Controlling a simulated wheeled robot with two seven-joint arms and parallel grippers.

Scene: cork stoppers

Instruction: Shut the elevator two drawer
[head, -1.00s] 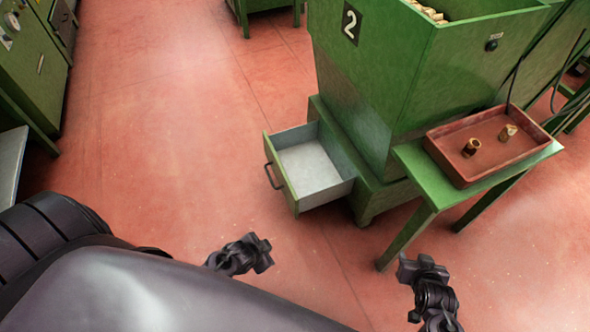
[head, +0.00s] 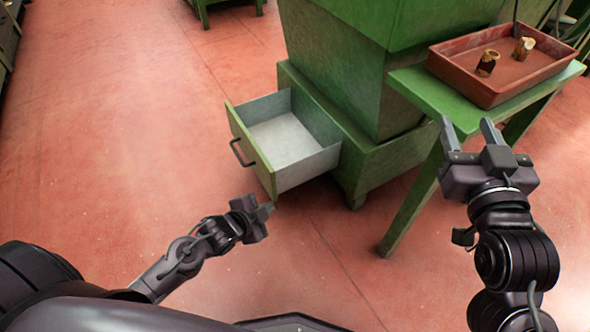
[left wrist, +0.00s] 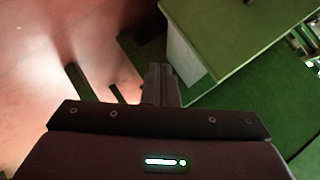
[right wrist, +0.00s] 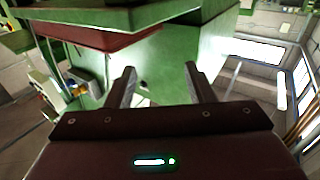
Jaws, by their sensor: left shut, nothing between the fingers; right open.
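The elevator two drawer (head: 257,155) stands pulled out of the base of the green elevator (head: 340,55) in the head view. Its green front faces left and carries a dark handle (head: 240,153); its pale inside is empty. My left gripper (head: 268,208) is shut and empty, just below the drawer's near front corner, apart from it as far as I can tell. Its shut fingers (left wrist: 162,85) show in the left wrist view beside green surfaces. My right gripper (head: 469,130) is open and empty in front of the green table; its spread fingers (right wrist: 160,88) show in the right wrist view.
A green side table (head: 415,80) holds a red-brown tray (head: 480,92) with two cork-coloured pieces (head: 487,63), close to my right gripper. Its slanted leg (head: 410,205) stands right of the drawer. The red floor (head: 130,110) left of the drawer is clear.

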